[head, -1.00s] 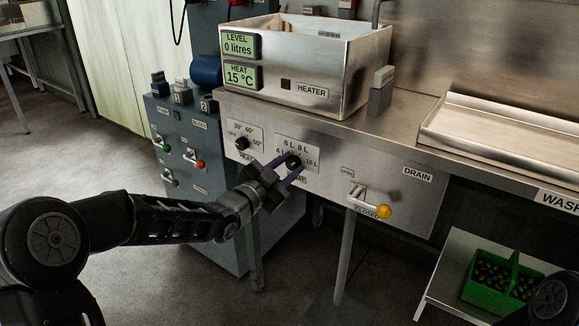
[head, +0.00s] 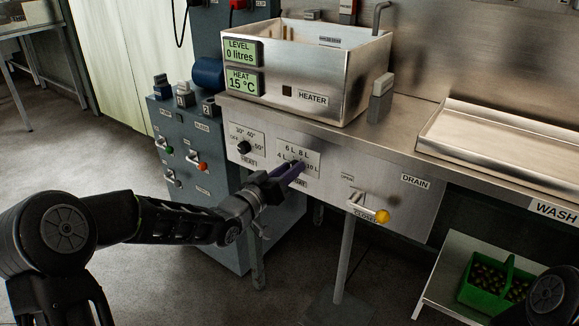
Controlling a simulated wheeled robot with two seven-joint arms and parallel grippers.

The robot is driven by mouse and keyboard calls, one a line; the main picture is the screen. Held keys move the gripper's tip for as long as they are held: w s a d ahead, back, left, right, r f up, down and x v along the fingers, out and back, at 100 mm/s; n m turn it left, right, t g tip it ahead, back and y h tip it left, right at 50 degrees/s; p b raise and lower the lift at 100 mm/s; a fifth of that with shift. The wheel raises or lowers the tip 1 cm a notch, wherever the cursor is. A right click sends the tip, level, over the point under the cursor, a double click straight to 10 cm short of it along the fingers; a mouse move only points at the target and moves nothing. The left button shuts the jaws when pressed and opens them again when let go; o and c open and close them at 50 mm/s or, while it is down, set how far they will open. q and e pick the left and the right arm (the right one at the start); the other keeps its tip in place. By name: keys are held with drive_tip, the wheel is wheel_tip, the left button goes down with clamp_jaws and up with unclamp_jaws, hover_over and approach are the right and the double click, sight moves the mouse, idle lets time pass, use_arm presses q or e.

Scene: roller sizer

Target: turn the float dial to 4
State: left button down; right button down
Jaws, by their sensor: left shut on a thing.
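The float dial (head: 295,163) sits on a pale plate (head: 313,158) on the steel front panel, with marks 4 L, 6 L, 8 L and 10 L around it. My left gripper (head: 291,168) reaches in from the lower left and is shut on the dial. Its fingers cover most of the knob, so I cannot tell where the pointer stands. The display above reads LEVEL 0 litres (head: 240,50). My right gripper is not in view; a dark part of my own body shows at the lower right.
The heat dial (head: 243,147) is close to the left of the float dial. A drain lever with a yellow knob (head: 382,216) is to the right. The steel tank (head: 345,90) stands above. A green crate (head: 490,297) sits on a low shelf at the lower right.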

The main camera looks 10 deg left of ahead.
use_arm(q)
drive_tip(key=shift+a+f+n+p, duration=0.15)
drive_tip(key=shift+n+p, duration=1.35)
drive_tip(key=shift+n, duration=1.8)
drive_tip(key=shift+d+f+n+p, duration=0.1)
drive_tip(key=shift+n+p, duration=1.4)
drive_tip(key=shift+n, duration=1.8)
drive_tip(key=c, duration=1)
unclamp_jaws()
drive_tip(key=shift+c, duration=0.2)
drive_tip(key=p+v, duration=0.1)
drive_tip(key=v, duration=0.7)
